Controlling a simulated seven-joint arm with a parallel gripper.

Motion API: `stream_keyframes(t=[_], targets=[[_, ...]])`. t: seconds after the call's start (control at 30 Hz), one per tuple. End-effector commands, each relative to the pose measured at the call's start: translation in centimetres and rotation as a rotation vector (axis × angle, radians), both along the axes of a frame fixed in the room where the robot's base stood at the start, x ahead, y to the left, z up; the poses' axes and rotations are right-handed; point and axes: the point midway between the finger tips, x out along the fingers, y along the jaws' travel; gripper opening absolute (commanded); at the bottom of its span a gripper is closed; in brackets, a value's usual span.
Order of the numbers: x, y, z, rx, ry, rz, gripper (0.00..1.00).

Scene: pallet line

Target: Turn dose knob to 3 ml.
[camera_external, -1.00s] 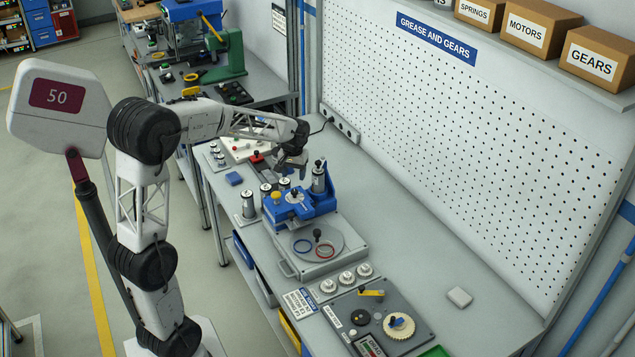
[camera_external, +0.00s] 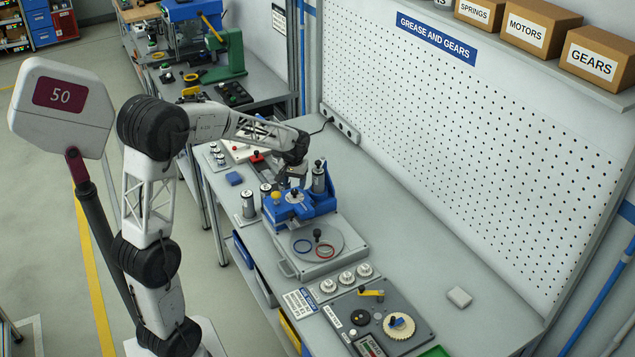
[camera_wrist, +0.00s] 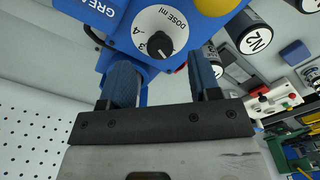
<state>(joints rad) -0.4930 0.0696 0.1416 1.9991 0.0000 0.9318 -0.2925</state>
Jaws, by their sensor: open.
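The blue grease dispenser (camera_external: 318,206) stands on the bench. Its white dose dial (camera_wrist: 172,24) faces the wrist camera, with "DOSE ml" and numbers printed around the black dose knob (camera_wrist: 159,45). Which number the knob points at is too small to tell surely. My gripper (camera_wrist: 162,82) is open and empty, with one finger on each side of the knob's line in the wrist view. The fingers look apart from the knob. In the external view my gripper (camera_external: 290,178) hangs just above the dial, which it partly hides.
A grey cylinder (camera_external: 319,176) rises at the dispenser's right, close to my gripper. A yellow button (camera_wrist: 215,4) is beside the dial. N2 canisters (camera_wrist: 250,36) stand nearby. A round plate with rings (camera_external: 318,243) lies in front. The pegboard wall (camera_external: 450,150) is behind.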

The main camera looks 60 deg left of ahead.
Motion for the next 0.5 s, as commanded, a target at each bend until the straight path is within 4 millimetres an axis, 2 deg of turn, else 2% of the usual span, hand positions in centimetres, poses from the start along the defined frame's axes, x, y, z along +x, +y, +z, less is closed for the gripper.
stream_keyframes(t=[0.2,0.5], targets=[[0.0,0.0,-2.4,-0.001,0.001,0.0,0.57],[0.0,0.0,-3.5,0.001,-0.001,0.0,0.57]])
